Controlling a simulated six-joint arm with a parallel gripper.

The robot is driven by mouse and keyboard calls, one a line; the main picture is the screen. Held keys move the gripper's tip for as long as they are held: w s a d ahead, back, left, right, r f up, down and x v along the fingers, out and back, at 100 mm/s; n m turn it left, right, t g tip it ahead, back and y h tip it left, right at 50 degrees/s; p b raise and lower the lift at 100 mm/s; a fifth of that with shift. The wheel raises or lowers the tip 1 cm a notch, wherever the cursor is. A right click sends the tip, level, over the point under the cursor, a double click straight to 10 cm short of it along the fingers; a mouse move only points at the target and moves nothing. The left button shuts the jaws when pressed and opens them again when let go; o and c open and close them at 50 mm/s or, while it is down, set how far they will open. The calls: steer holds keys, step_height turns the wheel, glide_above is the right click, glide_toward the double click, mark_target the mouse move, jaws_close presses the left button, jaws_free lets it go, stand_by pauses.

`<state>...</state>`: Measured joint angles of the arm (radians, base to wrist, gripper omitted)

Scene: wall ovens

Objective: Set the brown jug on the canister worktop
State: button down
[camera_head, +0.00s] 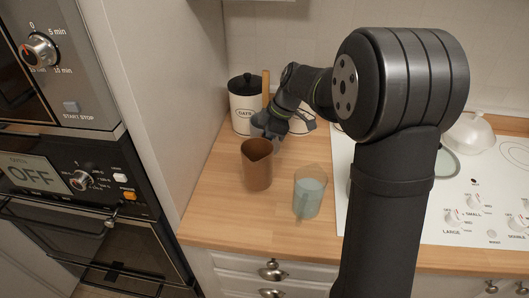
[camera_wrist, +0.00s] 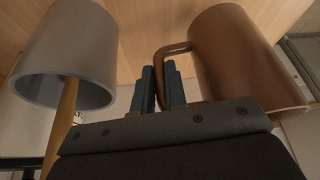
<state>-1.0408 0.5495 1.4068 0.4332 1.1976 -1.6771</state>
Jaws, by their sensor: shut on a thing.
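The brown jug (camera_head: 257,170) is upright over the wooden canister worktop (camera_head: 225,205), in front of the white canister. I cannot tell whether its base touches the wood. My gripper (camera_head: 272,125) is just behind the jug in the head view, coming in from the right. In the wrist view the jug (camera_wrist: 235,50) fills the upper right, and its looped handle reaches between my fingers (camera_wrist: 165,90). My gripper is shut on that handle. The jug's far side and base are hidden.
A white canister (camera_head: 243,105) with a black lid stands at the back. A translucent cup (camera_head: 309,195) stands right of the jug. A grey pot (camera_wrist: 65,50) with a wooden stick is left in the wrist view. The white hob (camera_head: 440,205) lies right, a tall oven unit left.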

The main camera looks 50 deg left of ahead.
steer(key=shift+f, duration=1.85)
steer(key=shift+f, duration=0.15)
steer(key=c, duration=1.5)
jaws_free()
steer(key=shift+o, duration=0.2)
steer(key=v, duration=1.2)
